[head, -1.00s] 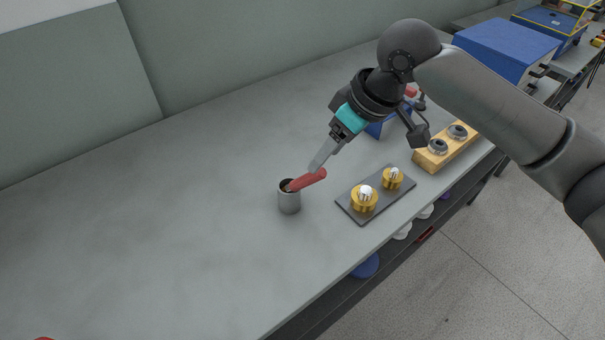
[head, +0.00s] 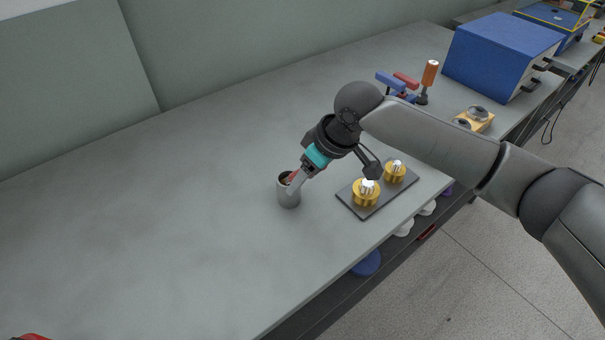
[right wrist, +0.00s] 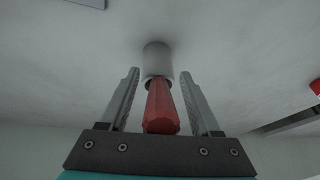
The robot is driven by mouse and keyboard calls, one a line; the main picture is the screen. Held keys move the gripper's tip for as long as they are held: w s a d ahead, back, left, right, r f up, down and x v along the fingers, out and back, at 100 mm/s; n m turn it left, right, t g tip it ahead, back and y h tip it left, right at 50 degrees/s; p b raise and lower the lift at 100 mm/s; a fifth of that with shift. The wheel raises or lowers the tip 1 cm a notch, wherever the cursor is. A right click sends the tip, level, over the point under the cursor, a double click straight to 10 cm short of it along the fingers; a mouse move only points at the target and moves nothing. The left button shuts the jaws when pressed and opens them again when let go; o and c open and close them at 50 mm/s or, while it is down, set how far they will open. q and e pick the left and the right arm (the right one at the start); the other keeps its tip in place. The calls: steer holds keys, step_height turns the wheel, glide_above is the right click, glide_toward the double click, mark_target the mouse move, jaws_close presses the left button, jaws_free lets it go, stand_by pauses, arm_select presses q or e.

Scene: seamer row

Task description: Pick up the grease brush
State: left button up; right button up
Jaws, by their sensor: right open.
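The grease brush, seen as a red handle (right wrist: 161,108), leans out of a grey cup (head: 288,193) on the bench. Its lower end is hidden inside the cup, which also shows in the right wrist view (right wrist: 157,58). My right gripper (head: 296,183) is at the cup, and in the head view it covers most of the handle. In the right wrist view my right gripper (right wrist: 159,82) is open, with one finger on each side of the red handle and gaps on both sides. My left gripper is in neither view.
A dark plate (head: 361,207) with brass-coloured parts lies right of the cup. Behind my right arm are a wooden block (head: 487,124) with metal rings, clamp-like tools (head: 405,82) and a blue box (head: 503,55). The bench (head: 130,220) left of the cup is clear.

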jaws_close()
stand_by(0.5)
